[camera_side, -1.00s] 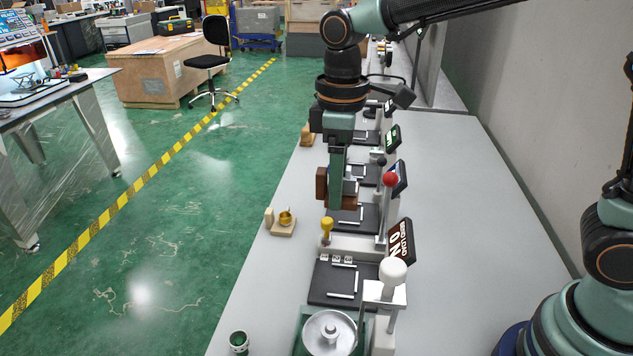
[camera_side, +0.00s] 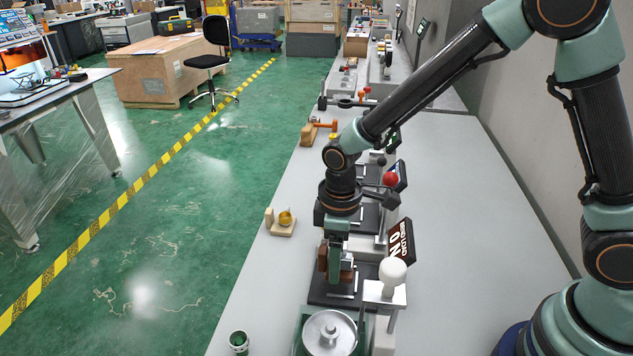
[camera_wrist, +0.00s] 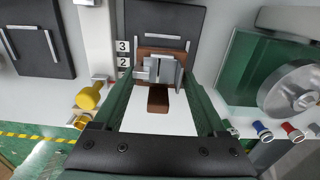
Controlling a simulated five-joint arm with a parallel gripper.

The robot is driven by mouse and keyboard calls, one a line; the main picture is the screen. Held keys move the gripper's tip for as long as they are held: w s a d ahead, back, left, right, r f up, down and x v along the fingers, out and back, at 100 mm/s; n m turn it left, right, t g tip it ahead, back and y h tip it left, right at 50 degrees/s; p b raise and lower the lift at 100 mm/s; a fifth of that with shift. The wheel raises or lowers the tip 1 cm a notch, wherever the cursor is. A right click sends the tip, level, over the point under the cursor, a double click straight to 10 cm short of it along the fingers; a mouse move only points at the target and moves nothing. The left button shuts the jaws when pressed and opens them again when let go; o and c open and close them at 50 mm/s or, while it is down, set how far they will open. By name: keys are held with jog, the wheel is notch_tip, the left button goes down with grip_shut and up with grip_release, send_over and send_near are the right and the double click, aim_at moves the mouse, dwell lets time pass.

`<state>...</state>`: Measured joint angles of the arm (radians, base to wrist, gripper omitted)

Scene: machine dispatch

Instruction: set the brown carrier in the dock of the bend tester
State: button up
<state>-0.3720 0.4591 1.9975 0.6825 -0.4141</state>
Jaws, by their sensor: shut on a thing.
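My gripper (camera_side: 336,276) points down and is shut on the brown carrier (camera_side: 322,258). In the wrist view the brown carrier (camera_wrist: 158,99) lies between the green fingers of my gripper (camera_wrist: 160,88), with a grey metal piece on it. The carrier is over the dark plate (camera_side: 318,291) of a station with a white-topped lever. In the wrist view this plate (camera_wrist: 140,15) has metal bars and number tags beside it. I cannot tell whether the carrier touches the plate, nor which station is the bend tester. My fingers hide part of the carrier.
A green machine with a metal wheel (camera_side: 329,333) stands close on the near side. A white-knobbed lever (camera_side: 393,271) and a tilted sign (camera_side: 400,241) stand just right. A yellow knob (camera_wrist: 88,96) is beside the plate. The bench at left is mostly clear.

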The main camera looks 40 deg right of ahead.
jog(key=shift+f, duration=1.55)
jog(key=shift+f, duration=0.2)
jog(key=shift+f, duration=0.25)
jog(key=o, duration=1.4)
jog(key=shift+f, duration=0.1)
notch_tip(320, 180, up, 13)
jog(key=shift+r, duration=0.1)
jog(key=s+d+r+m+t, duration=0.2)
jog(key=d+r+m, duration=0.1)
jog(key=d, duration=0.1)
jog(key=s+d+r+m+t, duration=0.1)
jog(key=s+d+r+m, duration=0.2)
jog(key=d+r, duration=0.1)
jog(key=s+d+r+m+t, duration=0.2)
jog(key=d+r+m, duration=0.1)
jog(key=d, duration=0.3)
jog(key=shift+s+r+t, duration=0.2)
jog(key=shift+r+t, duration=0.1)
jog(key=shift+r, duration=0.15)
